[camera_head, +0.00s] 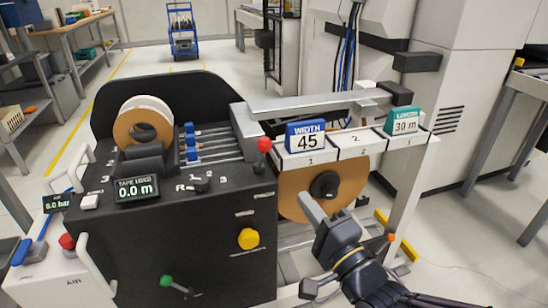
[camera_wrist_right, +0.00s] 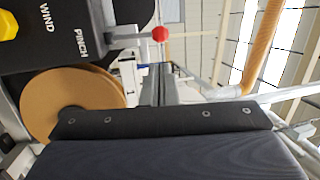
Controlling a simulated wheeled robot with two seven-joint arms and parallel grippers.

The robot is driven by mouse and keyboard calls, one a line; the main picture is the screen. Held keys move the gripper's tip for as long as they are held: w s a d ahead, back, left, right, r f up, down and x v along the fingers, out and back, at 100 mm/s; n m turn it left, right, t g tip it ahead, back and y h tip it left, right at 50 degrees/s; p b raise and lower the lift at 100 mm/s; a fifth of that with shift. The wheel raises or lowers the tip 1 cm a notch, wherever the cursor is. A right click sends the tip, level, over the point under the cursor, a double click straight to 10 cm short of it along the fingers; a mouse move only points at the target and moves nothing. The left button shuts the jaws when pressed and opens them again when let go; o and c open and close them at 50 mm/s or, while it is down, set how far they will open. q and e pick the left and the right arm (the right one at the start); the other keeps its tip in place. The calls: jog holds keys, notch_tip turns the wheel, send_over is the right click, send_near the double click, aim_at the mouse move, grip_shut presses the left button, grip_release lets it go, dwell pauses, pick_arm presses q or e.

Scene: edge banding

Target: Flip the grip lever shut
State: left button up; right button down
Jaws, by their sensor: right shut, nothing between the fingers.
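No label reading grip is legible, so I cannot tell which lever is the grip lever. A lever with a red ball (camera_head: 264,144) stands upright at the right edge of the black machine; the red ball also shows in the right wrist view (camera_wrist_right: 160,34), near the word PINCH. A lever with a green ball (camera_head: 166,281) sits low on the machine's front. My right gripper (camera_head: 306,198) is shut and empty, in front of the tan roll (camera_head: 350,181) and below its black hub (camera_head: 325,185). Whether it touches the roll is unclear. My left gripper is out of view.
A blue WIDTH 45 sign (camera_head: 306,136) and a green 30 m sign (camera_head: 404,121) stand on the white shelf. Floor at right is mostly clear.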

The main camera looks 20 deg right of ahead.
jog(key=p, duration=0.1)
send_near(268, 149)
jog(key=x, duration=0.5)
jog(key=shift+w+a+f, duration=0.1)
jog(key=shift+w, duration=0.1)
jog(key=shift+w+a, duration=0.15)
jog(key=shift+w, duration=0.6)
jog(key=shift+r, duration=0.25)
